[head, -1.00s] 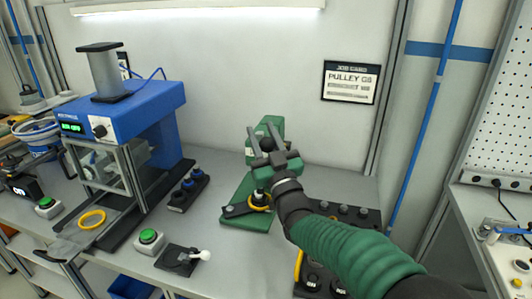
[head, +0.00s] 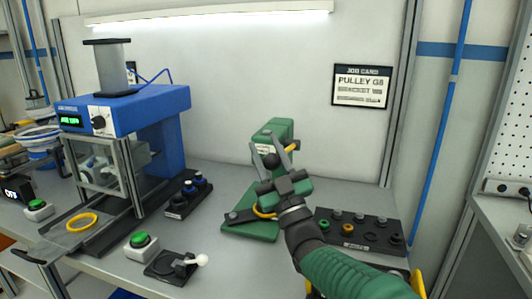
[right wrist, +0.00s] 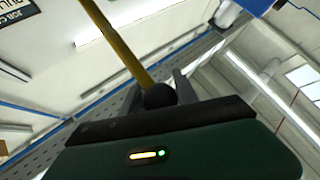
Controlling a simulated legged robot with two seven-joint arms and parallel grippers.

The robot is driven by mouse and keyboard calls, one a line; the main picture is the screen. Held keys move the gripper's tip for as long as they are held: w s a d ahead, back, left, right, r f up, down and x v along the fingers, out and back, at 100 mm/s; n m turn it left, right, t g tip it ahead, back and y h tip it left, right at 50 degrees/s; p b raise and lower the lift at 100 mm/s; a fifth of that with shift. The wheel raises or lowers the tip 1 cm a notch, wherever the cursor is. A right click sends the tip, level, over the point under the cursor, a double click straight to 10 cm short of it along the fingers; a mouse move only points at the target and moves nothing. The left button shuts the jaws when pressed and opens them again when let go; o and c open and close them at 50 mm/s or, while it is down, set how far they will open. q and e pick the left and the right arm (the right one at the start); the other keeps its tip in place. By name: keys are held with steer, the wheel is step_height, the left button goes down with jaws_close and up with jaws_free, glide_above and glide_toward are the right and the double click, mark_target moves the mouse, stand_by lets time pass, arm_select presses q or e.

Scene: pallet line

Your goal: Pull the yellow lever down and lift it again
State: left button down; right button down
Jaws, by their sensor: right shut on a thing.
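The green hand press (head: 277,131) stands on the bench, partly hidden behind my right gripper. A short piece of its yellow lever (head: 291,147) shows beside the gripper, running up to the right from a black ball knob (head: 271,160). My right gripper (head: 268,157) is shut on this knob, in front of the press. In the right wrist view the yellow lever (right wrist: 118,40) runs from the upper left to the black knob (right wrist: 160,96), which sits between the fingers. My left gripper is not in view.
A blue press (head: 130,108) stands at the left with a yellow ring (head: 82,222) before it. A dark rack (head: 360,232) lies right of the green press.

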steer(key=shift+a+f, duration=0.2)
steer(key=shift+f, duration=0.3)
steer(key=c, duration=1.3)
jaws_free()
steer(key=shift+c, duration=0.2)
steer(key=o, duration=0.4)
steer(key=shift+d+r, duration=0.1)
steer(key=shift+r, duration=0.1)
steer(key=v, duration=1.7)
steer(key=shift+b, duration=0.35)
steer(key=shift+r, duration=0.15)
